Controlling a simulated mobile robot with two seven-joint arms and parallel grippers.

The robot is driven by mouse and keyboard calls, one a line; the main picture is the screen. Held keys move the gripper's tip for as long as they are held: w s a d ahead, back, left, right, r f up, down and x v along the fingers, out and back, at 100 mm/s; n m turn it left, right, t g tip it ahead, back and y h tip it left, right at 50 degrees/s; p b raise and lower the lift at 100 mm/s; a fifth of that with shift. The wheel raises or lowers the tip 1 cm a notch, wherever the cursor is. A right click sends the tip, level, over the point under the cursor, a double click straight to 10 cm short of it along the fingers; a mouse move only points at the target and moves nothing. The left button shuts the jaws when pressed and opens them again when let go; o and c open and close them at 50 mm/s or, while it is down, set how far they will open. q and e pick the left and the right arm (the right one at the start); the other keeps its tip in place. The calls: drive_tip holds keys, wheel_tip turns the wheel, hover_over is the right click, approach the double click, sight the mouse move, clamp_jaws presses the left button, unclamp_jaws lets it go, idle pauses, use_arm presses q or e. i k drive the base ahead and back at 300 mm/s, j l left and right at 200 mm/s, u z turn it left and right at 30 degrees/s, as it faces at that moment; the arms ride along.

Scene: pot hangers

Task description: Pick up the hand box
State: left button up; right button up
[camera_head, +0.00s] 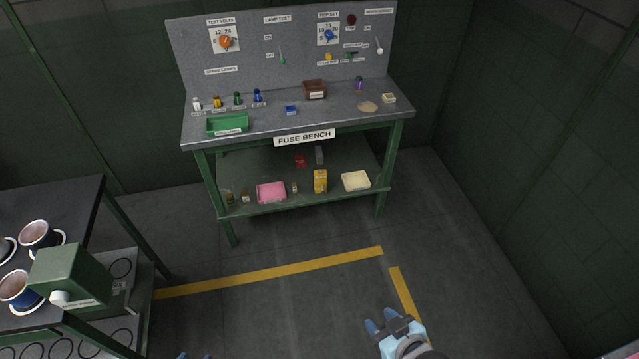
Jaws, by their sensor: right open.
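No label that I can read says "hand box". A green box (70,277) with a white knob and a small label stands at the left by the black table, in front of some mugs; it may be the hand box. My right gripper (382,320) is open and empty above the floor at the bottom, well to the right of the green box and touching nothing. Only blue tips of my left gripper (190,356) show at the bottom edge, and its jaws are mostly cut off.
The black table (60,200) carries several mugs (38,235). The fuse bench (340,125) at the back holds a green tray (227,123), a brown box (314,89) and small parts. Its lower shelf has a pink tray (271,192) and a yellow carton (320,181). The floor between is clear.

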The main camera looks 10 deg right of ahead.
sight(321, 176)
drive_tip(key=i+l+u, duration=0.1)
drive_tip(key=i, duration=0.4)
drive_tip(key=i+l+u, duration=0.15)
drive_tip(key=i+l, duration=0.25)
drive_tip(key=i+l+u, duration=0.1)
drive_tip(key=i+l, duration=0.2)
drive_tip(key=i, duration=0.25)
drive_tip(key=i+l, duration=0.15)
drive_tip(key=i, duration=0.3)
drive_tip(key=i+l+u, duration=0.1)
drive_tip(key=i, duration=0.35)
